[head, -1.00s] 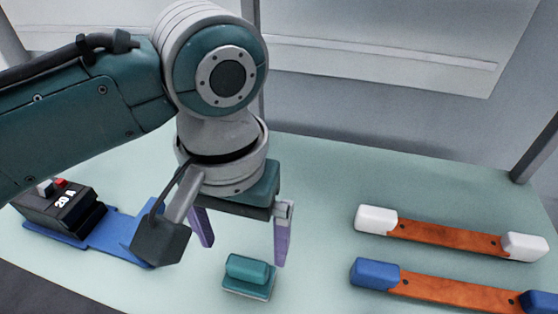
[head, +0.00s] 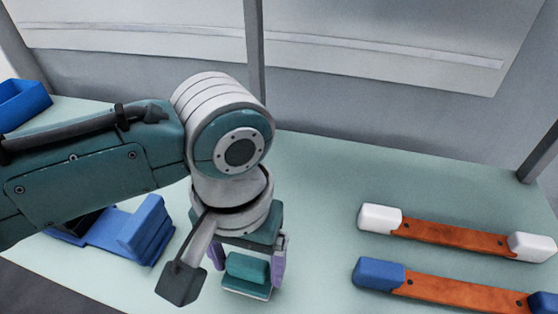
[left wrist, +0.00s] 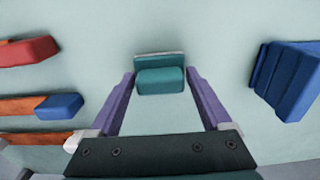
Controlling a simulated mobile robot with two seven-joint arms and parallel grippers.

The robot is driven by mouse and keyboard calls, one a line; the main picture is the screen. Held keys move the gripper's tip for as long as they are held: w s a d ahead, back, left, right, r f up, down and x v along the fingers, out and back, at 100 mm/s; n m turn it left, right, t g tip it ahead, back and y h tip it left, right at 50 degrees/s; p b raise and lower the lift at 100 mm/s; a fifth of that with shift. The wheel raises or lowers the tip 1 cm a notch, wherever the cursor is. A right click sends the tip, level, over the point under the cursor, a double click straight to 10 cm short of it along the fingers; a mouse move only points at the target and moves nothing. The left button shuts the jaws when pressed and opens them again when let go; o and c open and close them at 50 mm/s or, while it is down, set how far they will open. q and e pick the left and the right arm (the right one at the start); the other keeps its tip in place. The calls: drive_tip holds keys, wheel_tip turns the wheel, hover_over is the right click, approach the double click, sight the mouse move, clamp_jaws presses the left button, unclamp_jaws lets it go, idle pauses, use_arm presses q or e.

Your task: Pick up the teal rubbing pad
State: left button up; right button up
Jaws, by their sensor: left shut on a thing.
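The teal rubbing pad (head: 246,268) has a rounded teal grip on a flat base with a pale underside. It is low at the table, near the front middle; I cannot tell if it still touches the surface. My left gripper (head: 248,274) points down over it, with one purple finger at each end of the teal grip. In the left wrist view the pad (left wrist: 160,82) sits between the purple fingertips of the left gripper (left wrist: 160,74), which is shut on it. My right gripper is out of view.
Orange bars with white ends (head: 455,235) and blue ends (head: 460,289) lie to the right. A blue stepped holder (head: 146,232) is close on the left, partly behind my arm. A blue bin (head: 22,103) is at the far left. A red-ended bar (left wrist: 28,50) shows in the wrist view.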

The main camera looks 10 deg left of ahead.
sight(247, 262)
use_arm(q)
drive_tip(key=c, duration=0.6)
drive_tip(key=shift+r, duration=0.1)
wheel_tip(247, 262, up, 20)
drive_tip(key=p, duration=0.6)
drive_tip(key=o, duration=0.9)
drive_tip(key=c, duration=0.7)
